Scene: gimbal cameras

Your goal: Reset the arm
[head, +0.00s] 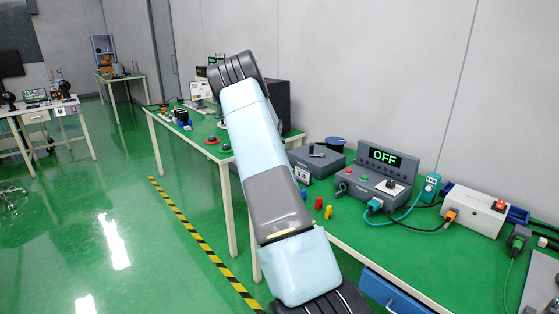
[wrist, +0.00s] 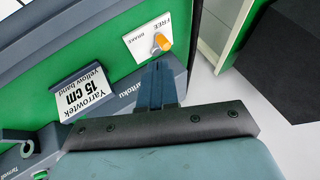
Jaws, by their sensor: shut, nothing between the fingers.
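My arm (head: 262,150) rises from the bottom of the head view and reaches across toward the benches, a pale blue and grey run of links with a dark ribbed joint at its top. My gripper is not visible in the head view. In the wrist view my gripper (wrist: 158,85) shows as blue-grey fingers, together and empty, beyond a dark bolted bar. The fingers point toward a dark-framed green panel. A white plate marked FREE and BRAKE (wrist: 146,38) with an orange-tipped lever is just above the fingertips. Whether they touch the frame I cannot tell.
A label reading Yarrowtek 15 cm yellow band (wrist: 84,98) is left of the fingers. In the head view, a grey control box (head: 375,175) displaying OFF stands on the right green bench with cables and a white box (head: 474,210). Open green floor (head: 120,220) lies left, crossed by striped tape.

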